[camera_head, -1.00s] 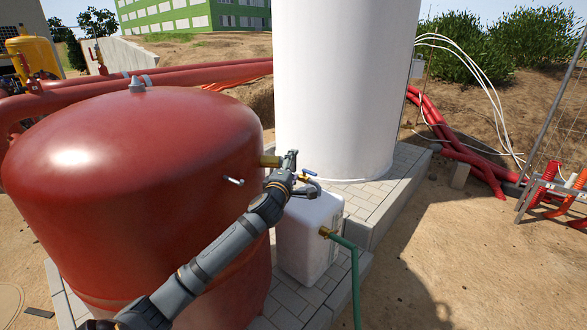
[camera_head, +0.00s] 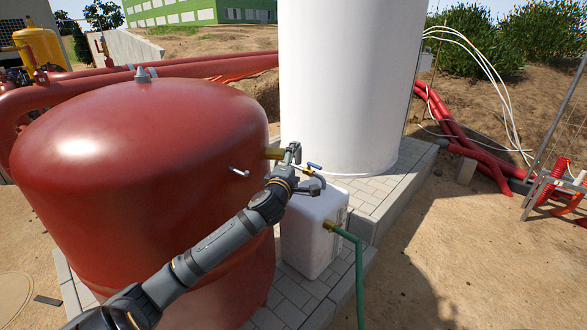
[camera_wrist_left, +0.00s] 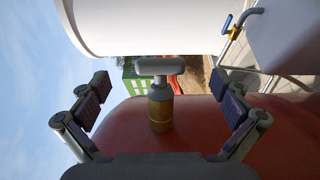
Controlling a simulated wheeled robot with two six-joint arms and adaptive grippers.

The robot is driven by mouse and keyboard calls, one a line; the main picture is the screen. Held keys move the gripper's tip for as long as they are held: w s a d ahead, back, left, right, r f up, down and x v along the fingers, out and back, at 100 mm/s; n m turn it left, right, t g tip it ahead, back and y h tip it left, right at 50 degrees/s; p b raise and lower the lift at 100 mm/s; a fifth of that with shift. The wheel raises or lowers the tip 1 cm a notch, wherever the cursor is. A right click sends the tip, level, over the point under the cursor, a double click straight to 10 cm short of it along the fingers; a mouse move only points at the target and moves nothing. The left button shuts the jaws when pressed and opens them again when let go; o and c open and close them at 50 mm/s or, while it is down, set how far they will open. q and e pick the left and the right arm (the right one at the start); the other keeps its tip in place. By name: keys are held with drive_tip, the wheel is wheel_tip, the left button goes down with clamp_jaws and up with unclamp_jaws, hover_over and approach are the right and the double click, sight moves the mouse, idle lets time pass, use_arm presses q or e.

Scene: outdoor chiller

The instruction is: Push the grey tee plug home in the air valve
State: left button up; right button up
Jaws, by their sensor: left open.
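The brass air valve (camera_head: 272,153) sticks out to the right from the side of the red tank. In the left wrist view its brass body (camera_wrist_left: 160,112) stands mid-picture, with the grey tee plug (camera_wrist_left: 160,66) at its end. A length of grey stem shows between the crossbar and the brass. My left gripper (camera_wrist_left: 161,82) is open, one finger either side of the plug and valve, with clear gaps. In the head view my left gripper (camera_head: 305,168) is at the valve's outer end, where I cannot separate the plug from the fingers. My right gripper is out of view.
The red tank (camera_head: 130,150) fills the left. A white cylinder (camera_head: 340,80) stands behind the gripper. A white container (camera_head: 310,235) with a green hose (camera_head: 360,280) sits below it. A blue-handled tap (camera_head: 314,166) is close by.

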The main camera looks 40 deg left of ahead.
use_arm(q)
drive_tip(key=p+v, duration=0.2)
drive_tip(key=v, duration=0.3)
drive_tip(key=shift+w, duration=0.1)
wheel_tip(320, 180, up, 10)
idle(0.5)
